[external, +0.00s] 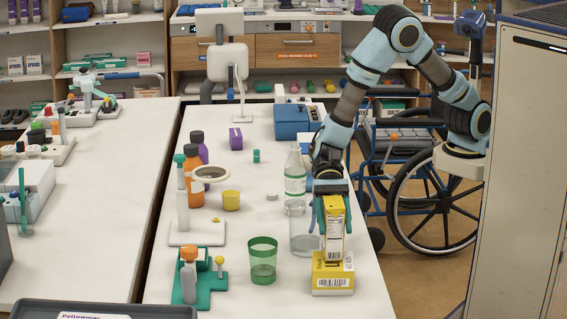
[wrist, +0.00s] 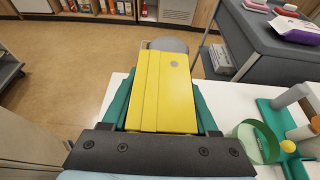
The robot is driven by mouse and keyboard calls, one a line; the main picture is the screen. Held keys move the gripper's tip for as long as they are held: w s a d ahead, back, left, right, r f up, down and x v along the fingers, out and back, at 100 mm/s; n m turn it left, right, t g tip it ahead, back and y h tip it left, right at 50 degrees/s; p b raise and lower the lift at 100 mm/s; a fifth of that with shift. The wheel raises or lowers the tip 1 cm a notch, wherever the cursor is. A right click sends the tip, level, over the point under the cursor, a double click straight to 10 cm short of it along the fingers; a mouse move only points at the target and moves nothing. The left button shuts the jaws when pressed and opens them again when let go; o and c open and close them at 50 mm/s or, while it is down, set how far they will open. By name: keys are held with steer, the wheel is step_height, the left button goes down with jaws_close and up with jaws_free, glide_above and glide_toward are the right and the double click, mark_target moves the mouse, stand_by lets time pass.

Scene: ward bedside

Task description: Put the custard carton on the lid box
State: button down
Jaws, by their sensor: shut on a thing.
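My gripper (external: 333,207) is shut on a yellow and white custard carton (external: 334,230), with one teal finger on each side. The carton stands about upright, and its yellow top (wrist: 163,90) fills the middle of the wrist view. Below it, on the white table, lies a low yellow box with a barcode label (external: 333,283), which looks like the lid box. The carton's lower end overlaps the box's top in the external view. I cannot tell if they touch or a small gap is left. In the wrist view the carton hides the box.
A clear glass (external: 304,243) stands close left of the carton, with a clear bottle (external: 295,180) behind. A green cup (external: 263,260) is left of the box; it also shows in the wrist view (wrist: 258,143). A teal stand (external: 200,283) is further left.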

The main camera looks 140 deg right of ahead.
steer(key=shift+f, duration=0.1)
steer(key=shift+c, duration=0.8)
jaws_free()
steer(key=shift+r, duration=0.2)
steer(key=shift+s+d, duration=0.2)
steer(key=shift+d, duration=0.05)
steer(key=b+v, duration=0.3)
steer(key=v, duration=0.8)
steer(key=shift+r+b, duration=0.2)
steer(key=shift+b, duration=0.1)
steer(key=shift+d, duration=0.1)
